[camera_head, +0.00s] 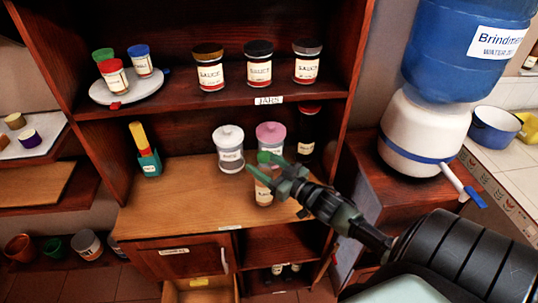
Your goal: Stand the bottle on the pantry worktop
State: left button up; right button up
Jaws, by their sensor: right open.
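A dark bottle (306,138) with a red cap and a pale label stands upright at the back right of the pantry worktop (180,195), under the jar shelf. My right gripper (268,170) reaches in from the lower right over the worktop, its fingers open and apart from the bottle, to its lower left. A small labelled jar (264,193) stands just behind or below the fingers, partly covered by them; whether it sits between them I cannot tell. My left gripper is out of view.
A white-lidded canister (229,155) and a pink-lidded one (271,138) stand near the bottle. A teal holder (150,164) is at the left. Sauce jars (259,73) line the shelf above. The worktop's left front is clear. A water dispenser (425,125) stands at the right.

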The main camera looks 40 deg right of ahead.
jog(key=s+d+b, duration=0.1)
jog(key=s, duration=1.1)
jog(key=shift+d+b, duration=0.25)
jog(key=shift+b, duration=0.15)
